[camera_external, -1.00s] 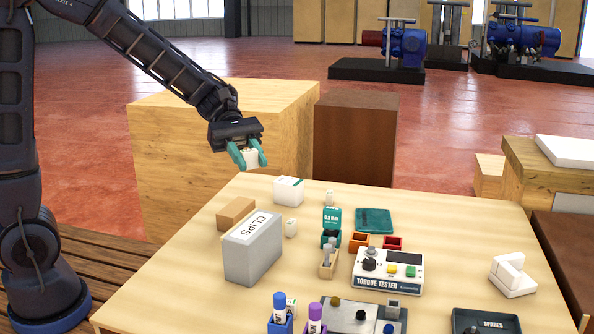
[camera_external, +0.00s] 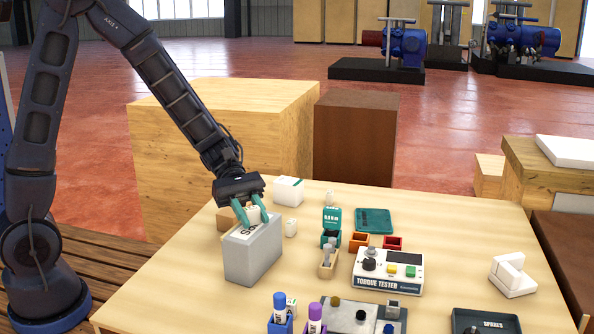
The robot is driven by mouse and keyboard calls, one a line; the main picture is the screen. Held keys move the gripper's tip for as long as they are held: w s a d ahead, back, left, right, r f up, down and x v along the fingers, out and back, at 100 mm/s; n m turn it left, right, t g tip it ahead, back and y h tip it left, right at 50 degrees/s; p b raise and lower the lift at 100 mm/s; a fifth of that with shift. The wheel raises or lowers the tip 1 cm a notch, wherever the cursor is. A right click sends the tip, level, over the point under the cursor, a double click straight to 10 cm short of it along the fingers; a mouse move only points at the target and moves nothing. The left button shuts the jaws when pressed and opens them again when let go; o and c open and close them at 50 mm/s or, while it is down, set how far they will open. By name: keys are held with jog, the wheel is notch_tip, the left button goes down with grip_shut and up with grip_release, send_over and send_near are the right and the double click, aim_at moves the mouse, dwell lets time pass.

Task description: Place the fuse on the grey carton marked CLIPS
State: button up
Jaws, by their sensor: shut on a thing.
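The fuse is partly hidden between the fingers. It is at or just above the carton's top; I cannot tell whether it touches.
A white box (camera_external: 288,191) is further back. The torque tester (camera_external: 388,271) and several small holders fill the middle. The table's front left is clear.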

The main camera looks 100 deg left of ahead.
jog(key=shift+f, duration=0.1)
jog(key=o, duration=0.9)
jog(key=shift+o, duration=0.2)
